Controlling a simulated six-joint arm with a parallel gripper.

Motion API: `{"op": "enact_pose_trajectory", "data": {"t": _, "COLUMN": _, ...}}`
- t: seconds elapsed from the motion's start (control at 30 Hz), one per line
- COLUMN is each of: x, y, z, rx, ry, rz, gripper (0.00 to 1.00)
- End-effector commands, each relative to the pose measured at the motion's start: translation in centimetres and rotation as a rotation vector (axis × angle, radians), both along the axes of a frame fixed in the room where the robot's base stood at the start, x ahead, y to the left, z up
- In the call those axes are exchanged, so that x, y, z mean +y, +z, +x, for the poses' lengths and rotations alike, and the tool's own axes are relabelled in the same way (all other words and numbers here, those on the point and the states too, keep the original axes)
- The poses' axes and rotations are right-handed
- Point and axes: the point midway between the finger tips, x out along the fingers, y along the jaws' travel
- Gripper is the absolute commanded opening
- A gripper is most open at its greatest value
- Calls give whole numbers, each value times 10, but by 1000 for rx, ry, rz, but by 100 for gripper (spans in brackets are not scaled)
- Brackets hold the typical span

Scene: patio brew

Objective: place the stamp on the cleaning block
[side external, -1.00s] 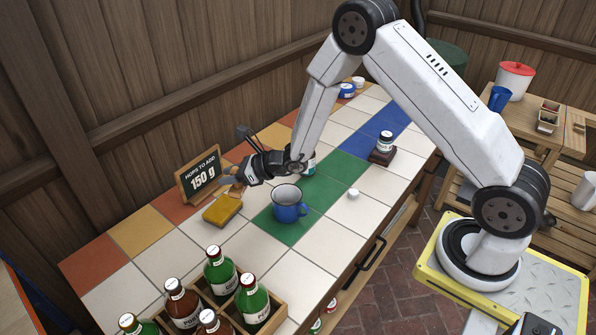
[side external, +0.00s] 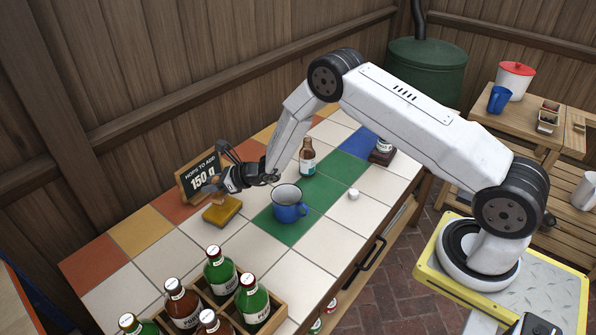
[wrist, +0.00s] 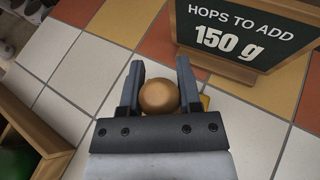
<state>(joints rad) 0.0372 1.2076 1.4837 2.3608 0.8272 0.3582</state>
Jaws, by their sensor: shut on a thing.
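The stamp shows in the wrist view as a round brown wooden knob (wrist: 159,98) between the two fingers. My gripper (wrist: 159,88) is shut on it. The stamp's lower part is hidden from the wrist camera. In the side view my gripper (side external: 214,184) is just above and behind the cleaning block (side external: 222,213), a yellow-brown block lying flat on the tiles. A small yellow piece of the block (wrist: 205,102) shows beside the right finger in the wrist view. I cannot tell whether the stamp touches the block.
A chalkboard sign (side external: 199,176) reading "150 g" stands close behind my gripper. A blue mug (side external: 290,211) is to the right, with a brown bottle (side external: 307,163) behind it. A crate of bottles (side external: 272,315) stands in front. White tiles between the block and crate are clear.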

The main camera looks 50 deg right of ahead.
Motion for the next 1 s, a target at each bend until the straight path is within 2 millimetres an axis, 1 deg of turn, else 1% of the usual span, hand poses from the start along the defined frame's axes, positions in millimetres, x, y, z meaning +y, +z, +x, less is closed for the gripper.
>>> {"op": "enact_pose_trajectory", "data": {"t": 0.17, "x": 0, "y": -1, "z": 1, "rx": 0, "ry": 0, "rz": 0, "gripper": 0}}
{"op": "enact_pose_trajectory", "data": {"t": 0.27, "x": 1, "y": -6, "z": 3, "rx": 2, "ry": 0, "rz": -1, "gripper": 0}}
{"op": "enact_pose_trajectory", "data": {"t": 0.5, "x": 1, "y": -29, "z": 5, "rx": 3, "ry": -1, "rz": 1, "gripper": 0}}
{"op": "enact_pose_trajectory", "data": {"t": 0.63, "x": 1, "y": -36, "z": 5, "rx": 1, "ry": 0, "rz": 0, "gripper": 0}}
{"op": "enact_pose_trajectory", "data": {"t": 1.0, "x": 0, "y": -38, "z": 5, "rx": 1, "ry": 0, "rz": 0, "gripper": 0}}
